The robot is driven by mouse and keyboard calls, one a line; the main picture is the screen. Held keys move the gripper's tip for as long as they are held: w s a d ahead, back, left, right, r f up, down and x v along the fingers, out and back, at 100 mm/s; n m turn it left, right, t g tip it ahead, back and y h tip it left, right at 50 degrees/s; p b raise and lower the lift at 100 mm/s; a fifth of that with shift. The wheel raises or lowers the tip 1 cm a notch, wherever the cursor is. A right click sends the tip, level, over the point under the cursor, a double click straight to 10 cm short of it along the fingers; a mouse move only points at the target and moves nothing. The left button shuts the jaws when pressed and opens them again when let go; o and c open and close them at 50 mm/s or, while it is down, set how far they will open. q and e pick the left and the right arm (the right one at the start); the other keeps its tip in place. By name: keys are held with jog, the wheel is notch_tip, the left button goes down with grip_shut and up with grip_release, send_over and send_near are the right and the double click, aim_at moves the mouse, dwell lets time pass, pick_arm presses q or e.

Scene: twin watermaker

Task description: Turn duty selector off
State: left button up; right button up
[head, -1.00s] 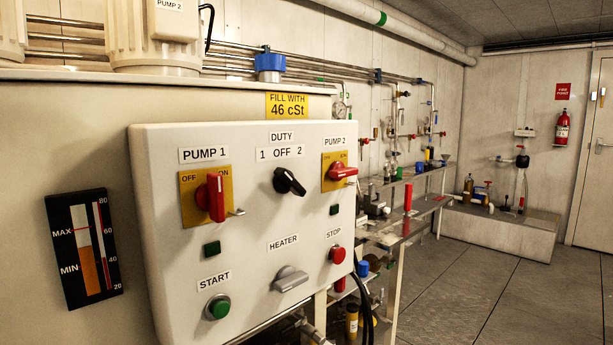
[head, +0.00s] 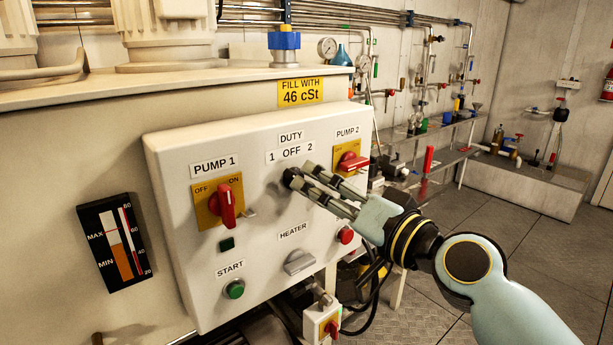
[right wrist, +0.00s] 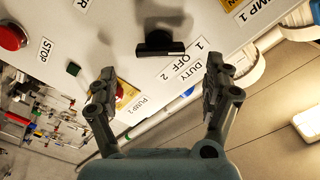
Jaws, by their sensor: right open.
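The duty selector is a black knob (head: 289,177) on the pale control panel (head: 180,275), below the DUTY label (head: 291,139) and its "1 OFF 2" row. In the right wrist view its black handle (right wrist: 160,49) lies oblique to the tilted label row (right wrist: 181,60). My right gripper (head: 309,184) reaches in from the right and partly covers the knob in the head view. In the right wrist view the gripper (right wrist: 160,86) is open and empty, its fingers spread either side of the knob's line, apart from it. My left gripper is not in view.
The red Pump 1 switch (head: 226,206) is left of the selector and the red Pump 2 switch (head: 351,162) right. The grey heater knob (head: 300,262), green start button (head: 234,289) and red stop button (head: 346,236) are below. Open floor lies at the right.

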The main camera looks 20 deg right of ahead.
jog(key=x, duration=0.5)
jog(key=shift+w+a+p, duration=0.1)
jog(key=shift+w+p, duration=0.05)
jog(key=shift+p, duration=0.15)
jog(key=c, duration=1.2)
